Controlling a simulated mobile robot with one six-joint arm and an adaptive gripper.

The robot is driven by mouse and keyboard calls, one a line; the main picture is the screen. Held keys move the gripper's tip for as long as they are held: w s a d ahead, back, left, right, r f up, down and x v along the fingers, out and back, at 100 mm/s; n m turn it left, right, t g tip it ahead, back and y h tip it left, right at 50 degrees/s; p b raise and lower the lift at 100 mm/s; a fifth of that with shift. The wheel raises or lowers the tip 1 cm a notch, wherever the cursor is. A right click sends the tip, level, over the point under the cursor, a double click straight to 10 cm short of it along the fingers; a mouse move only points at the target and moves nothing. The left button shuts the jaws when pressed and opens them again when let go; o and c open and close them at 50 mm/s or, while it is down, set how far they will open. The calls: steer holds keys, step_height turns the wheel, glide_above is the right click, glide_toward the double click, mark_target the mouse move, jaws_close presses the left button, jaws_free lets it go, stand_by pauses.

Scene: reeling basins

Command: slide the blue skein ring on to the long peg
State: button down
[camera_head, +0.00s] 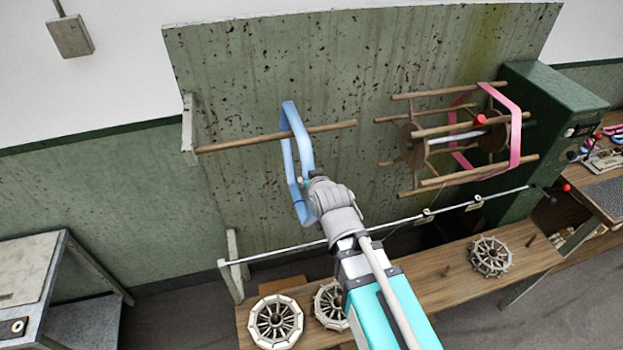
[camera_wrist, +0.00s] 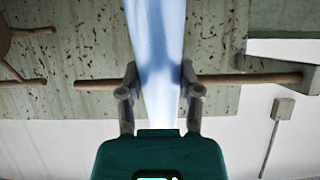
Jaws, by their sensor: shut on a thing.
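The blue skein ring (camera_head: 304,150) is a tall, pale blue loop, upright and seen nearly edge-on. The long peg (camera_head: 235,143) is a thin wooden rod whose free tip points right. The peg appears to pass through the ring around its middle, with rod showing on both sides. My gripper (camera_head: 309,186) is shut on the lower part of the ring, below the peg. In the wrist view the ring's band (camera_wrist: 155,45) runs between my gripper's fingers (camera_wrist: 158,85) and covers part of the peg (camera_wrist: 240,79).
A wooden reel (camera_head: 440,130) carrying a pink skein (camera_head: 515,125) stands to the right of the peg's tip, across a gap. A white rail (camera_head: 390,225) and a wooden bench (camera_head: 435,275) with several spoked wheels (camera_head: 491,257) lie below. The stained wall panel (camera_head: 250,60) is behind.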

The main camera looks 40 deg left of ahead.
steer(key=shift+f+b, duration=0.8)
steer(key=shift+b, duration=0.05)
stand_by(0.6)
